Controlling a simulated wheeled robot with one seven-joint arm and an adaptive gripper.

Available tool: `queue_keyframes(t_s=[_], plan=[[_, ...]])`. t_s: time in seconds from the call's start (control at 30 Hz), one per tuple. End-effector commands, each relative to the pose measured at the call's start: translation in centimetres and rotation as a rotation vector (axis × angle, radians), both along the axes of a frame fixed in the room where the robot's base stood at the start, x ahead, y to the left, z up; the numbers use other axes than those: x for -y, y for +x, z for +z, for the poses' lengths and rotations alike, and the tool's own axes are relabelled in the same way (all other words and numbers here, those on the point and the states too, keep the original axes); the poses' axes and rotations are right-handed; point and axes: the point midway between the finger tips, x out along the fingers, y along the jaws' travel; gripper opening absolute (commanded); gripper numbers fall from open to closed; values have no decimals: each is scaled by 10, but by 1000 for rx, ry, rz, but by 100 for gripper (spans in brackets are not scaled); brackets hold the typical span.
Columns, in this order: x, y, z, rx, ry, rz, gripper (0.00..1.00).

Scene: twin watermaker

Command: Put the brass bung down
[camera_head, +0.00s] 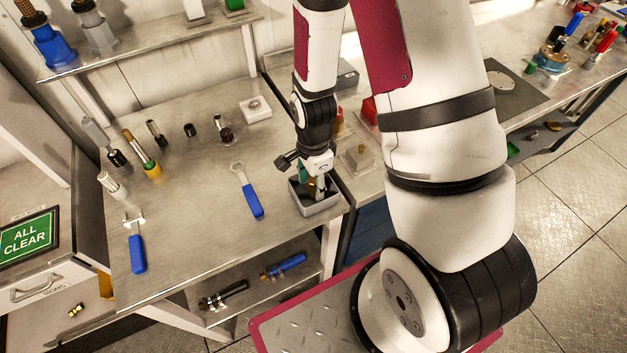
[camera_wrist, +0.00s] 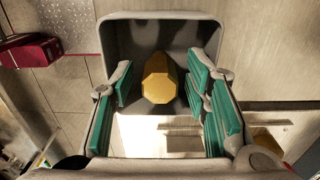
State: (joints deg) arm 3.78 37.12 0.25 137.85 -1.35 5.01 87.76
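The brass bung (camera_wrist: 159,78) shows in the wrist view as a gold, faceted piece inside a grey open bin (camera_wrist: 150,22). My gripper (camera_wrist: 160,92) has its green-padded fingers spread on both sides of the bung, with clear gaps between the pads and it. In the head view my gripper (camera_head: 316,186) points down into the grey bin (camera_head: 322,208) at the bench's right front corner. I cannot make out the bung in the head view; the gripper and the bin wall hide it. Whether the bung touches the bin floor is hard to tell.
A blue-handled wrench (camera_head: 248,192) lies left of the bin on the metal bench (camera_head: 190,215). A lower shelf holds a blue-ended tool (camera_head: 284,265). A second bench (camera_head: 480,125) is at the right.

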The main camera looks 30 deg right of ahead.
Motion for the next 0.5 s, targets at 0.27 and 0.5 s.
queue_keyframes(t_s=[0.27, 0.5], plan=[[0, 1, 8, 1, -1, 0, 43], [0, 2, 40, 6, -1, 1, 43]])
